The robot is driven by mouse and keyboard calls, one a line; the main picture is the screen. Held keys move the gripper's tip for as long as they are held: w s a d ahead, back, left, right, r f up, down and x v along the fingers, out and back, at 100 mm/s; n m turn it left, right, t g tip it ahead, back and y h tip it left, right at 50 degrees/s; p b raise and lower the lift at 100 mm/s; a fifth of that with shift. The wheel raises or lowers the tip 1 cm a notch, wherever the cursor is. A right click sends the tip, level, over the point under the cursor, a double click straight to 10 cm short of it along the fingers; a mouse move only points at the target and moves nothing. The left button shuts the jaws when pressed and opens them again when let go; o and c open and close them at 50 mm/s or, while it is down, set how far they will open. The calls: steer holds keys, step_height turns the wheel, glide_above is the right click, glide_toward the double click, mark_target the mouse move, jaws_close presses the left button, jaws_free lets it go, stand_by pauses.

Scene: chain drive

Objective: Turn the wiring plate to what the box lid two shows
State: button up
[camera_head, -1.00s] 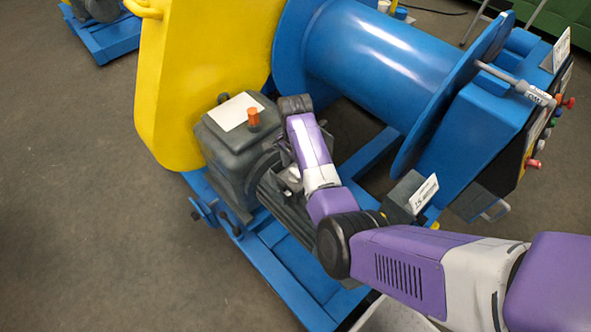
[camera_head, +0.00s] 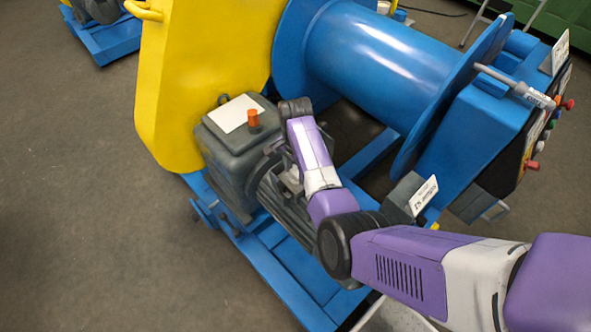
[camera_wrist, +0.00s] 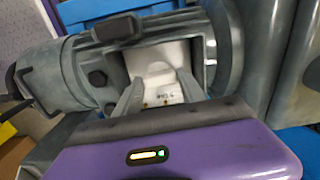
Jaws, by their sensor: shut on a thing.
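The wiring plate (camera_wrist: 158,85) is a pale piece with small print and brass-coloured dots, inside the open grey terminal box (camera_wrist: 207,50) on the motor. My gripper (camera_wrist: 160,79) reaches into that box in the wrist view, with one finger on each side of the plate, shut on it. The plate's lower part is hidden by my purple wrist. In the head view the terminal box (camera_head: 291,180) shows only partly beside my wrist, and my fingertips are hidden. I cannot make out which part is box lid two.
The ribbed motor (camera_head: 290,212) sits on a blue frame (camera_head: 285,268). A grey gearbox (camera_head: 236,150) with an orange cap stands left, before a yellow guard (camera_head: 205,75). A blue drum (camera_head: 375,60) is behind. A grey labelled box (camera_head: 408,192) stands right of my wrist.

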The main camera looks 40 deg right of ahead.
steer(key=n+p, duration=0.2)
steer(key=n, duration=0.1)
steer(key=shift+r+n, duration=0.15)
steer(key=shift+n, duration=0.15)
steer(key=n+p, duration=0.2)
steer(key=n, duration=0.2)
steer(key=shift+n, duration=0.3)
steer(key=n+p, duration=0.1)
steer(key=n, duration=0.3)
steer(key=shift+n, duration=0.3)
steer(key=shift+n+p, duration=0.5)
steer(key=shift+n, duration=1.7)
steer(key=o, duration=1.4)
steer(key=shift+c, duration=0.2)
